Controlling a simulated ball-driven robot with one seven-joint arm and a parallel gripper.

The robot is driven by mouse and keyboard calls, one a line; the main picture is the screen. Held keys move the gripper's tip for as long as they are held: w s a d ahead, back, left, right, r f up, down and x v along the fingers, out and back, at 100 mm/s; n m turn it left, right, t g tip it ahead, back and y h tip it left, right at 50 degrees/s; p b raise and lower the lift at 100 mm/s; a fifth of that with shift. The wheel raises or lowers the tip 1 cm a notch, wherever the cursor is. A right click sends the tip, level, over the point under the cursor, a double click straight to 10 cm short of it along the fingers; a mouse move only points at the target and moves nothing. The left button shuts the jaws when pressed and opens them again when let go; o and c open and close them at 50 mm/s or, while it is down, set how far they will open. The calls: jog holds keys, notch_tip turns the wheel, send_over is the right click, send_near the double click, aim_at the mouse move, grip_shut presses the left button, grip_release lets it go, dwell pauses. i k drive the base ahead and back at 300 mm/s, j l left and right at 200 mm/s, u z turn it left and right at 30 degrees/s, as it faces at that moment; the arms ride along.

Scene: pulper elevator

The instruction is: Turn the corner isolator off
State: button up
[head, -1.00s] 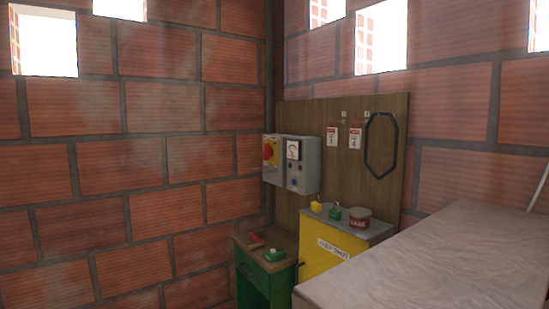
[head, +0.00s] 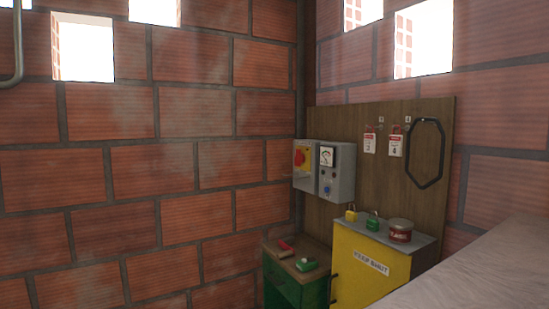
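The corner isolator (head: 304,163) is a grey box with a red handle on a yellow plate, mounted in the corner at the left end of a wooden board. The handle is small at this distance, and I cannot tell its position for certain. A second grey box (head: 337,172) with a dial gauge and several knobs sits right beside it. My gripper is not in view.
A green cabinet (head: 282,278) with small items on its top stands below the isolator. A yellow cabinet (head: 368,268) holding padlocks and a red tin (head: 400,230) stands to its right. Tags (head: 395,144) and a black loop (head: 441,152) hang on the board. A pale surface (head: 490,265) fills the lower right.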

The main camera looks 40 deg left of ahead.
aim_at(300, 158)
jog(key=i+j+u, duration=0.2)
jog(key=j+u, duration=0.15)
jog(key=u, duration=0.15)
jog(key=i+j+u, duration=0.2)
jog(key=u, duration=0.25)
jog(key=i+j+u, duration=0.3)
jog(key=u, duration=0.2)
jog(key=i+j+u, duration=0.1)
jog(key=i+u, duration=0.2)
jog(key=i, duration=0.4)
jog(key=i+j+z, duration=0.1)
jog(key=i+z, duration=0.15)
jog(key=z, duration=0.15)
jog(key=i+j+z, duration=0.15)
jog(key=i+z, duration=0.25)
jog(key=k, duration=0.1)
